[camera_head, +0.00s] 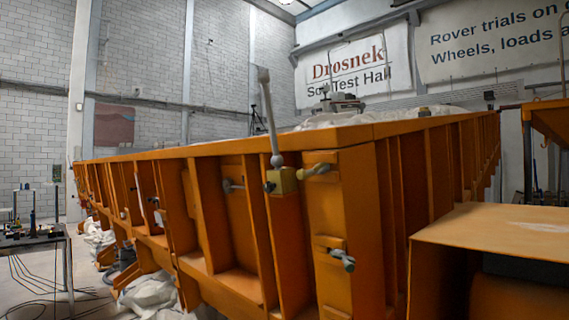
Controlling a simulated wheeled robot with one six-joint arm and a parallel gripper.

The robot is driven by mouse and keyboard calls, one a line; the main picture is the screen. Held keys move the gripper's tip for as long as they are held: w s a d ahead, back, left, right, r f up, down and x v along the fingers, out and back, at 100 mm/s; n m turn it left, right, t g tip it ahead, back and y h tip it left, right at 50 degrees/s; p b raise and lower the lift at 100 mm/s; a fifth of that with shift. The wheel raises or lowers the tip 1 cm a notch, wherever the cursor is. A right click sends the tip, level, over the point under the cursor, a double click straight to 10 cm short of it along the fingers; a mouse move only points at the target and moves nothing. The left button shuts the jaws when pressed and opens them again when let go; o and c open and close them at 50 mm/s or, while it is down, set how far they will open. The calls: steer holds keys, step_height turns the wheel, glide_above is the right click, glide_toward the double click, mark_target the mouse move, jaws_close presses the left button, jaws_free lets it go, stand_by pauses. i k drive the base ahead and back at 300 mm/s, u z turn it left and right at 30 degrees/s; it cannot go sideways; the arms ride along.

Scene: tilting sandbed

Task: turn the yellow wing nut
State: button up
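A dull yellow handle-like piece (314,171), which may be the yellow wing nut, sticks out near the upper front corner of the orange sandbed (340,210). Its exact shape is too small to tell. Just left of it is a small brass-yellow block (282,181) on the same wall. A grey lever (269,118) with a thicker top end rises from this block, tilted slightly left. My gripper is not in view, and nothing touches these parts.
Grey handles sit on the wall at left (231,186) and lower right (343,259). Upright ribs stick out along the sandbed side. An orange box-like structure (490,238) stands close at right. A table with equipment (32,238) and cables are at far left.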

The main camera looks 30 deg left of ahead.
mark_target(321, 168)
steer(key=u, duration=2.35)
steer(key=i, duration=3.4)
steer(key=z, duration=4.05)
